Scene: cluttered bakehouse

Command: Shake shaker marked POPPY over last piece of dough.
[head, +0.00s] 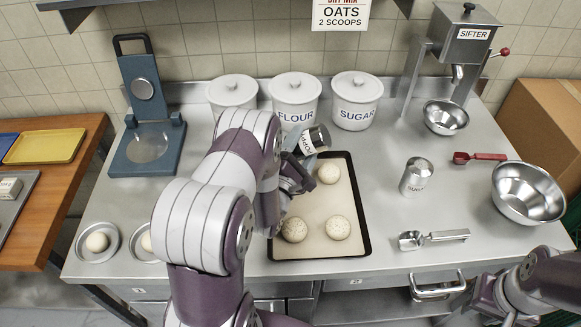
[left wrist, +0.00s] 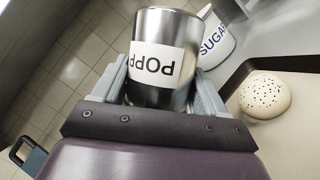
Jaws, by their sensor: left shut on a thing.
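The POPPY shaker (head: 312,141) is a metal can with a white label. My left gripper (head: 300,165) is shut on it and holds it tilted over the far part of the baking tray (head: 366,215). In the left wrist view the shaker (left wrist: 163,60) sits between both fingers with its label upside down. A far dough ball (head: 329,173) lies close to the shaker; two nearer ones (head: 294,229) (head: 338,227) lie in front. The left wrist view shows one dough ball (left wrist: 265,95) with dark specks. My arm hides the tray's left part. My right gripper (head: 487,298) is low at the front right.
A SUGAR shaker (head: 416,176) and a metal scoop (head: 432,239) stand right of the tray. FLOUR (head: 295,98) and SUGAR (head: 357,104) jars are behind. A steel bowl (head: 527,193) is at the right, a blue press (head: 147,110) at the left.

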